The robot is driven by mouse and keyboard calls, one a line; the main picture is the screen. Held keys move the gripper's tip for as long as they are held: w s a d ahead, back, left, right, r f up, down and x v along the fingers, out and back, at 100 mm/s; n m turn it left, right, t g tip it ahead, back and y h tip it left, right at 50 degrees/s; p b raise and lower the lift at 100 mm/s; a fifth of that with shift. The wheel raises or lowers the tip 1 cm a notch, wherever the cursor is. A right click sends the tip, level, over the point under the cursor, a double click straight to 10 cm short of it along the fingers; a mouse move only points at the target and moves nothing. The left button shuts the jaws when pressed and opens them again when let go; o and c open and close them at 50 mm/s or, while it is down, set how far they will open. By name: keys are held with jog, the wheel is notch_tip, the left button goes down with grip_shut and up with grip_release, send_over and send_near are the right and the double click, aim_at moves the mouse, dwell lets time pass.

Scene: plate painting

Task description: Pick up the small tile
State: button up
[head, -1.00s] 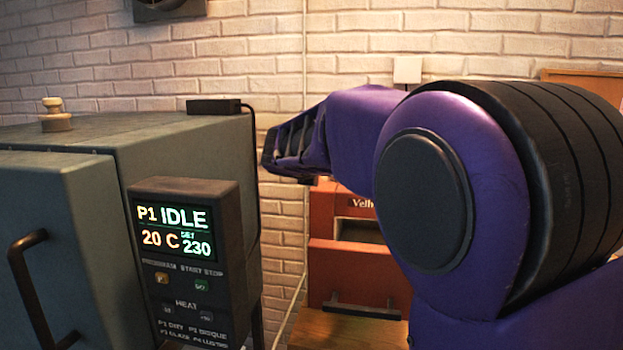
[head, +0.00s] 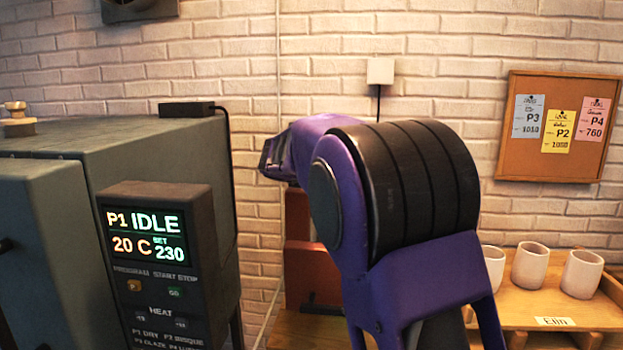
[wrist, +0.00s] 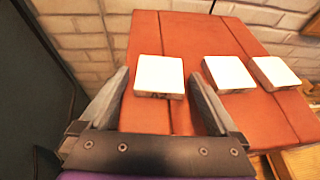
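Three white square tiles lie in a row on a red-brown box top in the wrist view: a left tile (wrist: 158,76), a middle tile (wrist: 228,74) and a right tile (wrist: 274,73). The right one looks slightly smaller, but I cannot tell whether that is only distance. My gripper (wrist: 158,73) is open and empty, its fingers framing the left tile in that view. Whether the fingers are above it or level with it is unclear. In the head view my gripper (head: 273,158) shows at the arm's far end, and no tile is visible there.
The red-brown box (head: 306,272) is partly hidden behind my arm. A grey kiln (head: 150,150) with an IDLE control panel (head: 150,240) stands at left. Several white cups (head: 530,265) stand on a wooden shelf (head: 515,315) at right, below a cork board (head: 558,150).

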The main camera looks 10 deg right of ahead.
jog(key=c, duration=1.2)
jog(key=shift+r, duration=0.1)
